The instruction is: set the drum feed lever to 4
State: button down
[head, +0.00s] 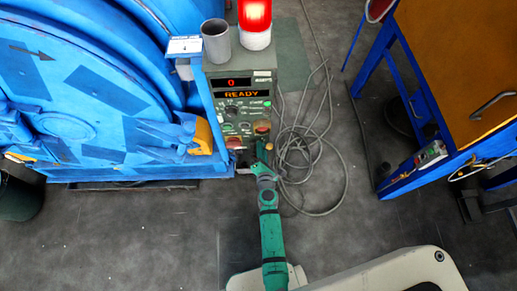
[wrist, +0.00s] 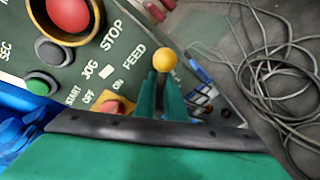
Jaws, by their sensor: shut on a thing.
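The feed lever shows its round yellow knob (wrist: 166,59) in the wrist view, beside the FEED label on the green control panel (wrist: 95,75). My gripper (wrist: 160,78) has its two green fingers closed at the lever, with the knob standing out just past the fingertips. The lever's shaft is hidden by the fingers, and no scale numbers are readable. In the head view my gripper (head: 262,150) is at the lower front of the control box (head: 243,110). The box's displays read 0 and READY (head: 241,95).
A red stop button (wrist: 68,12), a grey button, a green start button (wrist: 40,84) and a small red knob are nearby on the panel. The blue blaster drum (head: 75,95) stands left. Loose cable (head: 315,165) lies on the floor right of the box.

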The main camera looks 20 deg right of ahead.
jog(key=shift+a, duration=0.15)
dwell(0.4)
jog(key=c, duration=1.8)
grip_release()
jog(key=shift+s, duration=0.1)
jog(key=v, duration=1)
jog(key=shift+s+a+r, duration=0.1)
jog(key=shift+s+r, duration=0.1)
jog(key=shift+s, duration=0.1)
